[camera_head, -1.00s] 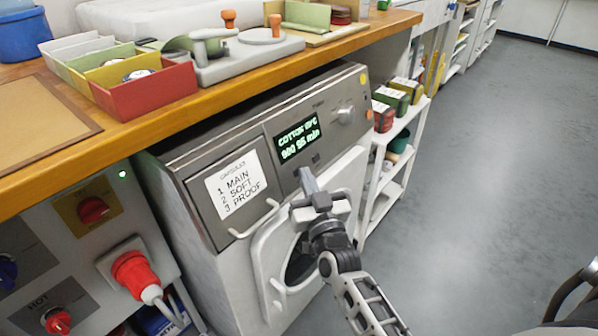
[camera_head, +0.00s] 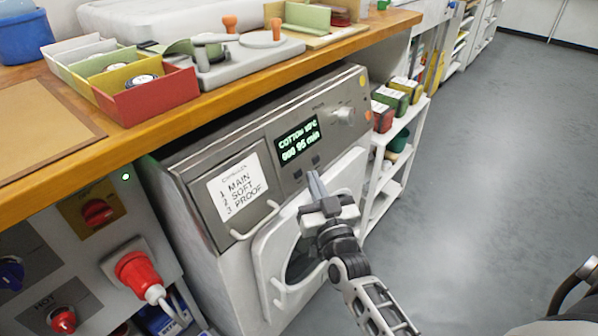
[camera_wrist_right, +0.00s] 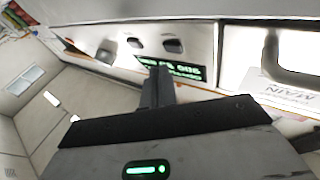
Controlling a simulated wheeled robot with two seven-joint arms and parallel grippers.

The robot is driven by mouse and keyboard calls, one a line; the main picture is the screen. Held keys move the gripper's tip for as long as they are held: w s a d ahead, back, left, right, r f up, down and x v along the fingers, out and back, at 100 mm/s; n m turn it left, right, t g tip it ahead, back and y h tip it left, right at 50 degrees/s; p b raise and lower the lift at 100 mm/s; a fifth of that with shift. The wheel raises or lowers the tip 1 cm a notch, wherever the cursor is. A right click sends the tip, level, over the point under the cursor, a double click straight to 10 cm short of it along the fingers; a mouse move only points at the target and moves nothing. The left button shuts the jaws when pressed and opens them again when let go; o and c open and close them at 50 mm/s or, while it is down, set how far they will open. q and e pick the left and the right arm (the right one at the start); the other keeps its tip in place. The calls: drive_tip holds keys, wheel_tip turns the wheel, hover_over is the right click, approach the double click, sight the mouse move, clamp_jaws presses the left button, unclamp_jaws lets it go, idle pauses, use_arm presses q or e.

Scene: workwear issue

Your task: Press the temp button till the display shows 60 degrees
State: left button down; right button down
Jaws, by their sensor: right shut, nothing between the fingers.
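The washing machine (camera_head: 215,165) stands under the wooden worktop, its grey control panel tilted in view. Its display (camera_head: 298,139) shows green text, a "COTTON" line above a line ending in "95 min"; the temperature digits are too blurred to read surely. Two small dark buttons, a left button (camera_head: 298,174) and a right button (camera_head: 315,161), sit below the display; their labels are unreadable. My right gripper (camera_head: 314,178) is shut and empty, its tips just below the buttons and seemingly apart from them. In the right wrist view the fingers (camera_wrist_right: 158,75) overlap the display (camera_wrist_right: 188,72). My left gripper is out of view.
A round knob (camera_head: 343,116) is at the panel's right. A white programme card (camera_head: 234,187) is at its left. A shelf with boxes (camera_head: 398,100) stands right; a red plug (camera_head: 133,272) sticks out left.

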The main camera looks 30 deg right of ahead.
drive_tip(key=s, duration=0.1)
drive_tip(key=s+d+r+p, duration=0.1)
drive_tip(key=s+p, duration=0.1)
drive_tip(key=shift+s+d+r, duration=0.2)
drive_tip(key=shift+s+d, duration=0.1)
drive_tip(key=shift+s, duration=0.1)
idle(1.6)
